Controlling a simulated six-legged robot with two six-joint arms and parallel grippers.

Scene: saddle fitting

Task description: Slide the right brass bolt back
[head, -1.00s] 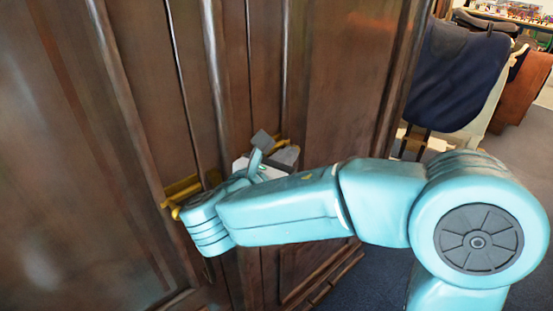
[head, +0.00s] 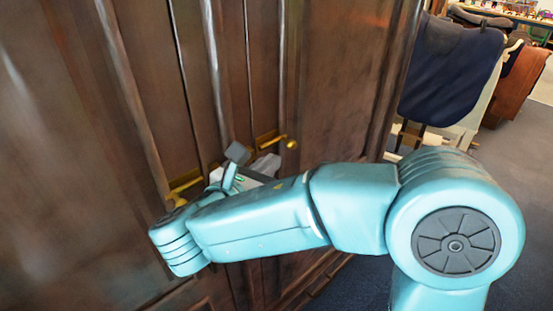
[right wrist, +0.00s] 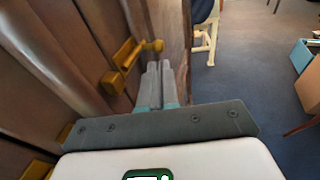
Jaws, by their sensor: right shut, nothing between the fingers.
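The right brass bolt (head: 268,138) is on the dark wooden door, with its round knob (head: 291,144) at its right end. In the right wrist view the bolt (right wrist: 118,72) lies just left of the fingers, its knob (right wrist: 157,45) just beyond their tips. My right gripper (head: 268,163) is shut and empty, just below the bolt in the head view. Its fingers show closed together in the right wrist view (right wrist: 160,66). I cannot tell whether they touch the knob. A left brass bolt (head: 186,184) is partly hidden behind my right arm. My left gripper is out of view.
The dark wooden door panels (head: 325,80) with raised vertical mouldings fill the left and middle. A chair with a dark blue cover (head: 450,70) stands to the right. Blue carpet (right wrist: 240,70) is open at right, with boxes (right wrist: 306,75) at the edge.

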